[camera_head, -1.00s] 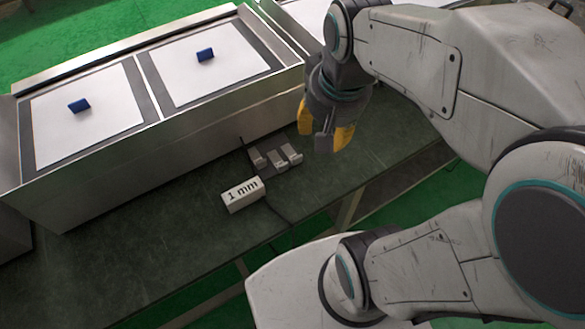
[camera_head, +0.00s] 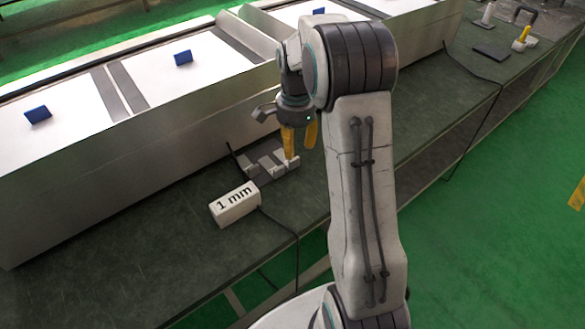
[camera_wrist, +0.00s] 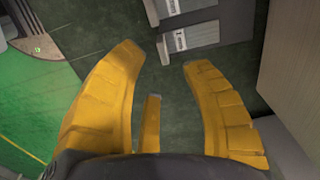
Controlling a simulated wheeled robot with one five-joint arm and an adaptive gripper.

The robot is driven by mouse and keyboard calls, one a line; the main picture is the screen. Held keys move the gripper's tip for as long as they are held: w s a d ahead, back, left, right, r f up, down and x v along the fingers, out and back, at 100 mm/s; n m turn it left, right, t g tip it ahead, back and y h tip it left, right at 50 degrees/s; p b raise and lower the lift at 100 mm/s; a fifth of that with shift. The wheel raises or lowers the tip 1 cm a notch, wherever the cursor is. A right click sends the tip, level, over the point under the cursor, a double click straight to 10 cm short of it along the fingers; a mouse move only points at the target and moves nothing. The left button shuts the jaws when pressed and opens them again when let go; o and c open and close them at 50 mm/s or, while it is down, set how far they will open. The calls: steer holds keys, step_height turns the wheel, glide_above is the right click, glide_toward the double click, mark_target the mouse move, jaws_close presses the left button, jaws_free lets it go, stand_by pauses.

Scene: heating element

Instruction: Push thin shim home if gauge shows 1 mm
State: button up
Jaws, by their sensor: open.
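The white gauge box (camera_head: 234,204) reads "1 mm" and sits on the dark green bench top. Just behind it is a small grey holder with metal pieces (camera_head: 263,166); I cannot tell which piece is the thin shim. My gripper (camera_head: 300,152) points down over the right end of this group, its yellow fingers apart; contact cannot be told. In the wrist view, my gripper (camera_wrist: 163,62) is open with nothing between the fingers. Two grey metal pieces with small, unreadable labels, an upper one (camera_wrist: 183,7) and a lower one (camera_wrist: 190,38), lie beyond the fingertips.
A long metal unit with white panels (camera_head: 190,70) and blue handles (camera_head: 183,57) stands behind the group. A cable runs from the gauge over the bench edge. Bench top (camera_head: 120,250) left of the gauge is clear. Small tools lie at the far right.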

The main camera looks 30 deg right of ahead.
mark_target(295, 160)
steer(key=shift+f+b, duration=1.05)
steer(key=shift+f, duration=2.4)
steer(key=shift+c, duration=0.3)
jaws_close()
